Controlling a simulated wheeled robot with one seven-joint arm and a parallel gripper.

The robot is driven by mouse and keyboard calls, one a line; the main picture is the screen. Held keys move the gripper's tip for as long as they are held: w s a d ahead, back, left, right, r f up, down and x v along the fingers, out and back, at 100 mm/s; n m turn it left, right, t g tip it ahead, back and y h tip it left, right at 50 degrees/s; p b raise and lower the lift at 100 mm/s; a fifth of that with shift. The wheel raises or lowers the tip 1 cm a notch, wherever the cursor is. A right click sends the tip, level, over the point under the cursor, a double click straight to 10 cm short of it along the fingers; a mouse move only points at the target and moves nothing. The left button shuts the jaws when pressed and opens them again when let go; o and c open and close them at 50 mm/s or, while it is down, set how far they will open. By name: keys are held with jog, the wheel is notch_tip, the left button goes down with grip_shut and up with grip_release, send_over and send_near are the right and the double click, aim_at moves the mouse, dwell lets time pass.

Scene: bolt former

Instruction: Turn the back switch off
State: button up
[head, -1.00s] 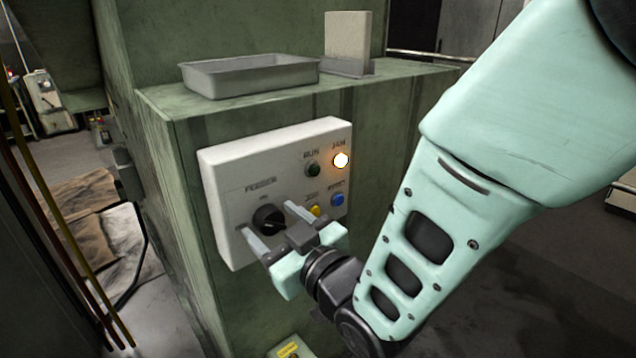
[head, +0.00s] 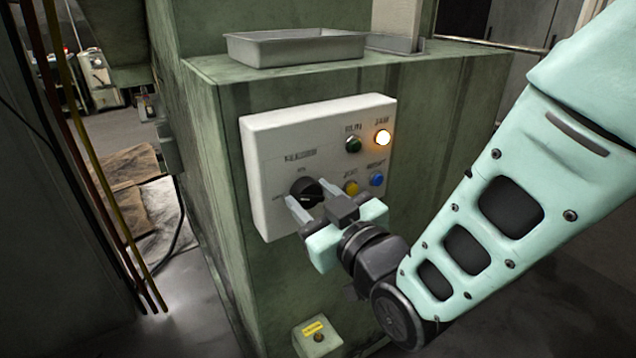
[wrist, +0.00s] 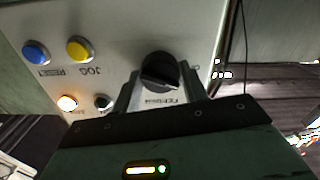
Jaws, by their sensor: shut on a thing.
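A black rotary switch (head: 305,190) sits at the lower left of a white control panel (head: 262,140) on the front of a green machine. The label above it appears to read FEEDER, with a smaller ON mark. My gripper (head: 309,197) is at the panel with its two grey fingers on either side of the switch, shut on it. In the wrist view the black switch (wrist: 160,70) stands between the fingers (wrist: 160,92), and its ridge lies roughly across the line from finger to finger. The fingers partly hide the markings around the switch. No other switch is clearly identifiable as the back one.
The panel also carries a green RUN lamp (head: 353,145), a lit JAM lamp (head: 383,138), a yellow JOG button (head: 351,188) and a blue RESET button (head: 376,180). A metal tray (head: 295,48) stands on the machine top. A small box with a yellow label (head: 317,336) is below.

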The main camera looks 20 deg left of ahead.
jog(key=n, duration=0.5)
jog(key=shift+b, duration=0.3)
jog(key=o, duration=1.2)
jog(key=b+v, duration=0.2)
jog(key=v, duration=0.6)
jog(key=shift+s, duration=0.1)
